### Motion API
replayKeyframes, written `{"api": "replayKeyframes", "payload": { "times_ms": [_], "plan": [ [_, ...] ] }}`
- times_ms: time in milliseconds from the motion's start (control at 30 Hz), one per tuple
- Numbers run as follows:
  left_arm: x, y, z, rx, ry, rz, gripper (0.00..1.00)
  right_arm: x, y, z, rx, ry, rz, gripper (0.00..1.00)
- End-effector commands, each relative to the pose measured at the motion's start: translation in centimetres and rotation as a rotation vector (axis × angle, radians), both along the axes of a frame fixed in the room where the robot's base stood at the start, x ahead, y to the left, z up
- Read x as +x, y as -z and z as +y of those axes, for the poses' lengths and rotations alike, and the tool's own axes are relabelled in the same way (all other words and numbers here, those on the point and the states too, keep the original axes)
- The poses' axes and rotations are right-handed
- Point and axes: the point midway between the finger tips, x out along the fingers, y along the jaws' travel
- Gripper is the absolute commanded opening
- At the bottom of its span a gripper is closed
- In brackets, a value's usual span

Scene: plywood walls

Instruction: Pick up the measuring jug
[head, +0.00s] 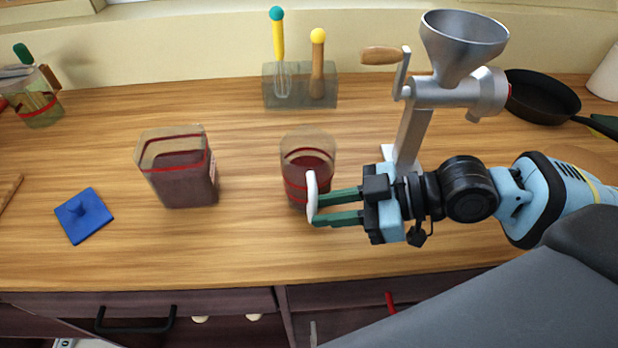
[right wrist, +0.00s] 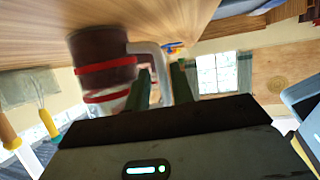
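The measuring jug (head: 307,165) is a clear cup with dark red contents, red bands and a white handle, standing upright on the wooden counter. It also shows upside down in the right wrist view (right wrist: 100,60). My right gripper (head: 322,208) reaches in from the right, its two green fingers apart at the jug's handle. In the right wrist view the white handle lies between the fingertips (right wrist: 163,80); whether either finger touches it is unclear. My left gripper is out of view.
A square clear container (head: 181,184) with dark contents stands left of the jug, near a blue lid (head: 84,215). A metal grinder (head: 455,90) stands close behind my right gripper. A utensil holder (head: 300,92) is at the back; a black pan (head: 541,97) is back right.

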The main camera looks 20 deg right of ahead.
Motion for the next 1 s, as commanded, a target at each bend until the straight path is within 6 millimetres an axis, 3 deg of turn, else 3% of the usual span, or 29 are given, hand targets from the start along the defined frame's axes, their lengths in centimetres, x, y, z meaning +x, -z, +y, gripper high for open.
{"api": "replayKeyframes", "payload": {
  "times_ms": [167, 500, 900, 1000],
  "plan": [
    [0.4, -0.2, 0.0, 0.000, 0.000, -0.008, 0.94, 0.2, 0.2, 0.4, 0.001, 0.000, 0.000, 0.23],
    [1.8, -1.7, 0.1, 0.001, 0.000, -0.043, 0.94, 1.5, 1.8, 3.4, 0.003, 0.000, -0.001, 0.23],
    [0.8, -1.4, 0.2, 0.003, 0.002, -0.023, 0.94, 1.9, 2.4, 4.2, -0.001, 0.001, 0.000, 0.23],
    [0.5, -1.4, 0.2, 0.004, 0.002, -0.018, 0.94, 1.9, 2.4, 4.2, -0.001, 0.001, 0.000, 0.13]
  ]
}}
